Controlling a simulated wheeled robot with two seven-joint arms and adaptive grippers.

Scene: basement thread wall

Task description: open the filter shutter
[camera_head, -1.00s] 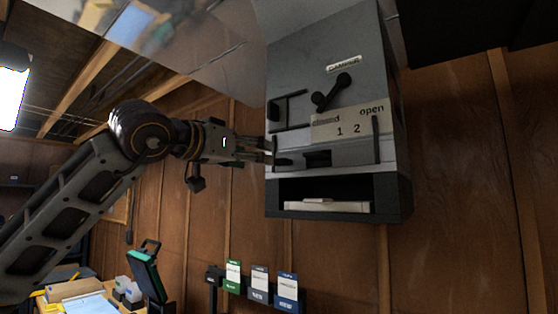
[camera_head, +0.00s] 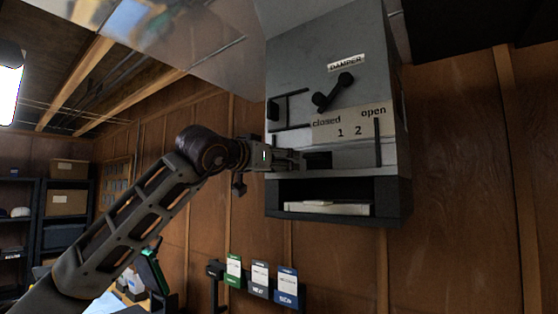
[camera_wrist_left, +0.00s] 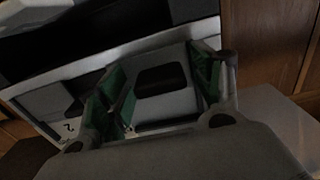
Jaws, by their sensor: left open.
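A grey wall cabinet (camera_head: 330,50) carries a pale scale plate (camera_head: 352,123) marked closed, 1, 2 and open. Below the plate is a light strip with a dark block (camera_head: 318,160) under the 1, and an upright dark bar (camera_head: 377,142) near open. My left gripper (camera_head: 294,159) points right at the cabinet's lower left, just left of the dark block. In the left wrist view its fingers (camera_wrist_left: 160,85) are open around a pale face with a dark rounded patch (camera_wrist_left: 161,79). Contact cannot be told. My right gripper is not in view.
A dark handle (camera_head: 332,92) sits under the DAMPER label, and a dark bracket (camera_head: 289,110) is at the left. An open shelf with a pale slab (camera_head: 327,208) lies below. Cards (camera_head: 287,287) hang on the wall underneath. Shelving (camera_head: 65,215) stands far left.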

